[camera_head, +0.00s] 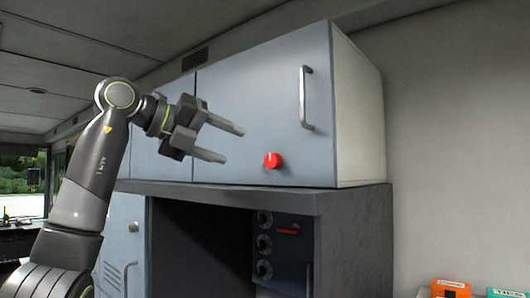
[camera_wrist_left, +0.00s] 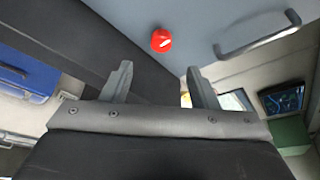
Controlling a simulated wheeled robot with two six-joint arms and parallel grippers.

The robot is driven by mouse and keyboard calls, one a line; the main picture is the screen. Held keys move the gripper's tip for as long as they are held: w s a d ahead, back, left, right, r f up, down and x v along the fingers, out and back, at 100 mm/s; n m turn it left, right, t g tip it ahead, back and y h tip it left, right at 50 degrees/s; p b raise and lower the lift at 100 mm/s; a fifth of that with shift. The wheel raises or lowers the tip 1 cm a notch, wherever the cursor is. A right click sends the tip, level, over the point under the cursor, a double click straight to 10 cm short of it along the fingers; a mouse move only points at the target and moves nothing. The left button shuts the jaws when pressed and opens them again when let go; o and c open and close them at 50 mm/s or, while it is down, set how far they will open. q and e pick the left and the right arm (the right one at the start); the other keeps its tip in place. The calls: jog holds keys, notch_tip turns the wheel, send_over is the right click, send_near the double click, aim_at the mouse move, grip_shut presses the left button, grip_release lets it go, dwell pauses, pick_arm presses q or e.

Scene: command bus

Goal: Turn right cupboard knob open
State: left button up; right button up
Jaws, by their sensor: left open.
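The red knob (camera_head: 272,160) is on the lower part of the right cupboard door (camera_head: 262,105), left of the silver bar handle (camera_head: 306,97). The door is closed. In the left wrist view the knob (camera_wrist_left: 161,41) shows a white mark, beyond and above my fingertips. The handle (camera_wrist_left: 258,42) lies to its right there. My left gripper (camera_head: 235,143) is open and empty, to the left of the knob and apart from it. Its fingers (camera_wrist_left: 161,80) also show in the left wrist view. My right gripper is in neither view.
The dark cabinet frame (camera_head: 361,208) under the cupboard has an open recess with a panel of dials (camera_head: 264,243). A lower locker door (camera_head: 120,240) stands at the left. Orange and teal boxes (camera_head: 452,288) sit at the lower right. Space before the cupboard door looks clear.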

aim_at(269, 160)
pick_arm(q)
jog(key=p+x, duration=0.3)
jog(key=x, duration=0.6)
jog(key=shift+d+r+p, duration=0.1)
jog(key=shift+d+p, duration=0.2)
jog(key=shift+d, duration=0.05)
jog(key=shift+w+d+f, duration=0.25)
jog(key=shift+w+d, duration=0.1)
jog(key=c, duration=1)
